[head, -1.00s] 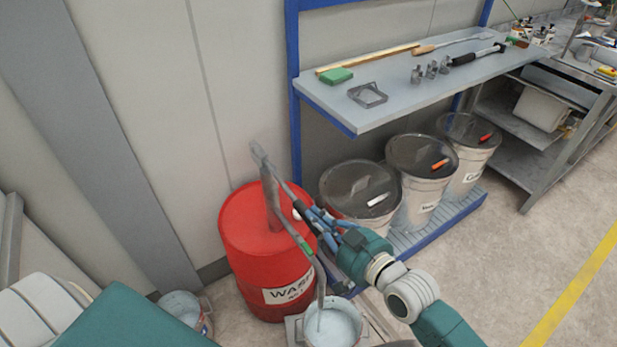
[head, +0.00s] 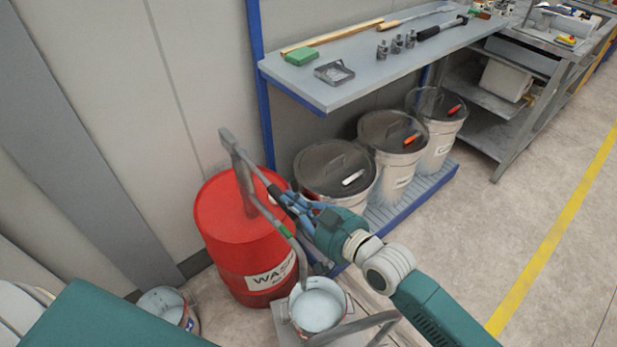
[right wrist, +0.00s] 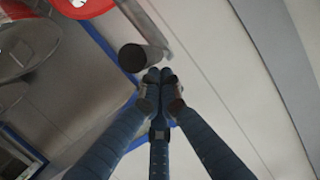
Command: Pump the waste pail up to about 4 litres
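The red waste drum (head: 240,262) stands by the wall with a grey hand pump (head: 243,180) on top. The pump's lever slopes down to the right and ends in a dark grip. An open pail (head: 318,308) with pale grey-blue liquid stands in front of the drum, below the pump's hose (head: 283,229). The liquid's volume cannot be read. My right gripper (head: 292,204) is at the lever's end. In the right wrist view its fingertips (right wrist: 158,80) are together, beside the end of a dark cylindrical grip (right wrist: 140,57), with nothing visible between them. My left gripper is out of view.
Another pail (head: 163,304) stands on the floor left of the drum. Lidded bins (head: 325,175) stand on a blue pallet to the right, under a shelf (head: 355,75) with tools. A grey bar (head: 358,326) crosses near the front pail. Floor is clear at right.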

